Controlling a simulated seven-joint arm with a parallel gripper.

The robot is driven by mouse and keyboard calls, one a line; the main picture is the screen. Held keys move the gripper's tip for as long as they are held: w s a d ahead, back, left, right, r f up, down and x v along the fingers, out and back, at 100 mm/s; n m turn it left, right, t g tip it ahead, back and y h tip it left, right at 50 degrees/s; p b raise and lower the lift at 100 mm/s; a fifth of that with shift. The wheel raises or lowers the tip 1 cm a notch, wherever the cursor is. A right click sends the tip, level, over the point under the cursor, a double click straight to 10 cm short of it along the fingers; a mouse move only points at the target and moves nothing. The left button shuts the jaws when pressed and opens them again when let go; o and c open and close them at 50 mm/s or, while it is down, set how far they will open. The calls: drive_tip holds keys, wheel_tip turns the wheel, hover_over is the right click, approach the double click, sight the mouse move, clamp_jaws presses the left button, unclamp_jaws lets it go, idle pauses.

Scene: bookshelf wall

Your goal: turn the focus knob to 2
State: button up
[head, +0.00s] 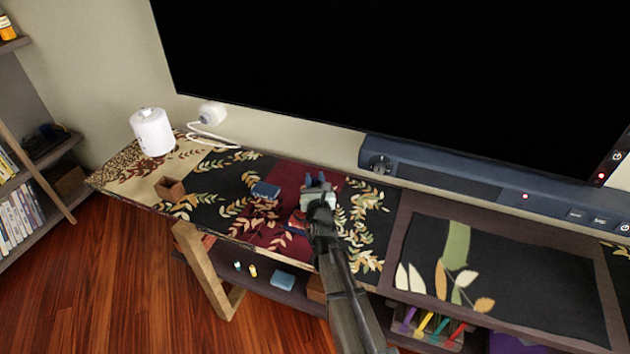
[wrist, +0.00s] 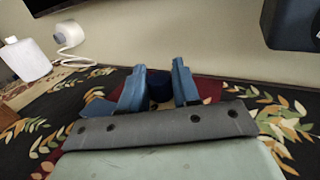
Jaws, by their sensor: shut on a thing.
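My gripper (head: 316,184) is low over the dark red part of the patterned cloth. In the wrist view its two blue fingers (wrist: 158,72) are closed around a dark blue, rounded, knob-like piece (wrist: 158,88). I cannot see a number or pointer on this piece, so its setting cannot be read. A red object (head: 297,223) shows just left of my gripper in the head view, partly hidden by it. A dark round knob (head: 380,163) is on the blue-grey bar under the screen, apart from my gripper.
A small blue block (head: 265,190) and a brown open box (head: 170,188) lie to the left. A white canister (head: 152,131) stands at the back left. The large black screen (head: 390,80) and blue-grey bar (head: 440,178) are behind. The dark mat (head: 500,270) at right is clear.

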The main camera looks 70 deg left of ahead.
drive_tip(key=o, duration=0.9)
drive_tip(key=shift+d, duration=0.1)
drive_tip(key=v, duration=1.3)
drive_tip(key=shift+d, duration=0.25)
drive_tip(key=shift+s, duration=0.2)
